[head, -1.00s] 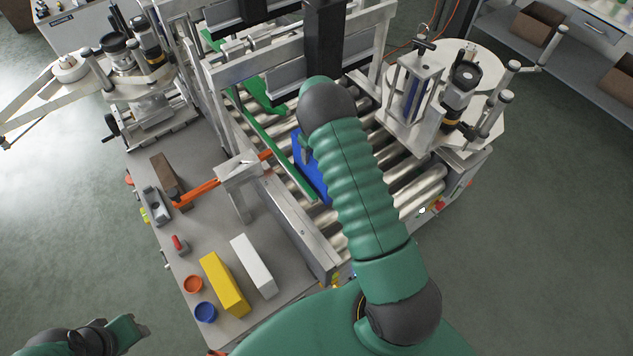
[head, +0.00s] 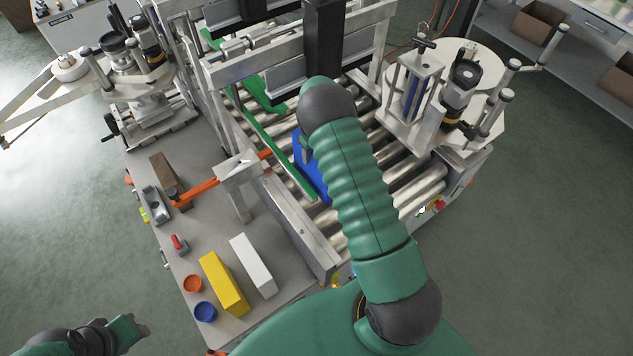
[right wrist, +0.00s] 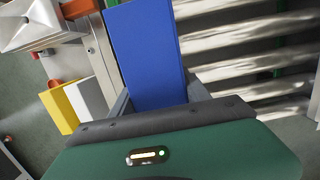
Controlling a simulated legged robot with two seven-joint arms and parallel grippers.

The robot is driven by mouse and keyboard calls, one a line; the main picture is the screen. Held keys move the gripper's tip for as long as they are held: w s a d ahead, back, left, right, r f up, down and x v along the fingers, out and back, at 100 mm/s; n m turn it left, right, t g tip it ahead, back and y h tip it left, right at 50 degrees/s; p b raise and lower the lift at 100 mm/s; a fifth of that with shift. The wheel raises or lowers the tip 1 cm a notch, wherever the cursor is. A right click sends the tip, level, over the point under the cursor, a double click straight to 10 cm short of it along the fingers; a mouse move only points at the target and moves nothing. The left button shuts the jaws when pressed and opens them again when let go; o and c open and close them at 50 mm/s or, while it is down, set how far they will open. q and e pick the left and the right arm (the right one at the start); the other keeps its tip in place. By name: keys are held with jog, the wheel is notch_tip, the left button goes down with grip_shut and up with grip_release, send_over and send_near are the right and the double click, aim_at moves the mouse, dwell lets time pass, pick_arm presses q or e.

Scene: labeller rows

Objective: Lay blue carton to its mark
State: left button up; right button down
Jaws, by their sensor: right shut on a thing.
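The blue carton (head: 318,185) is over the roller conveyor (head: 405,190), beside a green guide rail (head: 268,140), and is partly hidden by my right arm in the head view. In the right wrist view the carton (right wrist: 145,50) stands between the fingers of my right gripper (right wrist: 158,95), which is shut on it. I cannot tell whether the carton touches the rollers. No mark for it can be made out. My left gripper (head: 132,330) is at the lower left, away from the bench, and its jaw opening is unclear.
A yellow carton (head: 222,283) and a white carton (head: 253,265) lie on the grey bench left of the conveyor, near orange and blue rings (head: 205,312). A metal frame (head: 290,50) spans the conveyor. A labeller head (head: 440,95) stands at its right. Bare rollers show right of my arm.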

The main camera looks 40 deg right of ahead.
jog(key=shift+c, duration=2.2)
grip_release()
jog(key=shift+r, duration=0.1)
notch_tip(320, 180, up, 16)
jog(key=s+b, duration=0.3)
jog(key=b, duration=0.1)
jog(key=s+a+f+m+b, duration=0.3)
jog(key=a+m, duration=0.5)
jog(key=m, duration=0.3)
jog(key=s+a+f+m+b, duration=0.3)
jog(key=s+a+f+m, duration=0.3)
jog(key=m, duration=0.6)
jog(key=s+a+f+m+b, duration=0.3)
jog(key=s+a+m, duration=0.4)
jog(key=a+m, duration=0.4)
jog(key=shift+f+m+t+b, duration=0.3)
jog(key=shift+f+m+t, duration=0.1)
jog(key=shift+f, duration=0.4)
